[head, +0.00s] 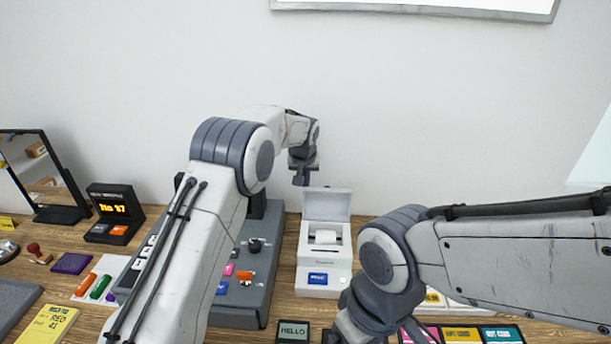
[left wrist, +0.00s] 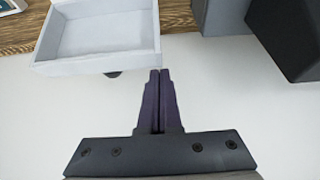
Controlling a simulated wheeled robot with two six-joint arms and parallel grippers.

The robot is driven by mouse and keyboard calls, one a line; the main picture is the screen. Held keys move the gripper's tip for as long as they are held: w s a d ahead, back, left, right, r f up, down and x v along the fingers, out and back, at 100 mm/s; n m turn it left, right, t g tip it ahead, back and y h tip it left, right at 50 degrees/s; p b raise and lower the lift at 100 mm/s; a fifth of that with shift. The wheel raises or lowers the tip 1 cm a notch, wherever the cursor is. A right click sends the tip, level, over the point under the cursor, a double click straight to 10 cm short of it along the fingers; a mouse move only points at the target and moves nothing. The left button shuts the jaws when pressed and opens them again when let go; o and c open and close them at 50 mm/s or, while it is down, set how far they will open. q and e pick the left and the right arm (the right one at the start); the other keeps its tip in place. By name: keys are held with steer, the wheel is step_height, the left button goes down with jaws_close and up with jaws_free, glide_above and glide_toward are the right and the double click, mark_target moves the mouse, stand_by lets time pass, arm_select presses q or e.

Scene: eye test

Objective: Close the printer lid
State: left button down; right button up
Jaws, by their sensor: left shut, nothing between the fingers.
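The white printer (head: 312,260) stands on the table with a paper roll and a blue-labelled front. Its lid (head: 327,204) is open and stands upright at the back. My left gripper (head: 301,182) is shut and empty, just above the lid's upper left corner.
A grey panel (head: 253,300) with coloured buttons stands left of the printer, partly behind my left arm. A small HELLO display (head: 293,332) lies in front. Coloured cards (head: 461,334) lie to the right. The wall (head: 440,120) is close behind the printer.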

arm_select(q)
steer(key=shift+s+r, duration=0.1)
steer(key=shift+s, duration=0.25)
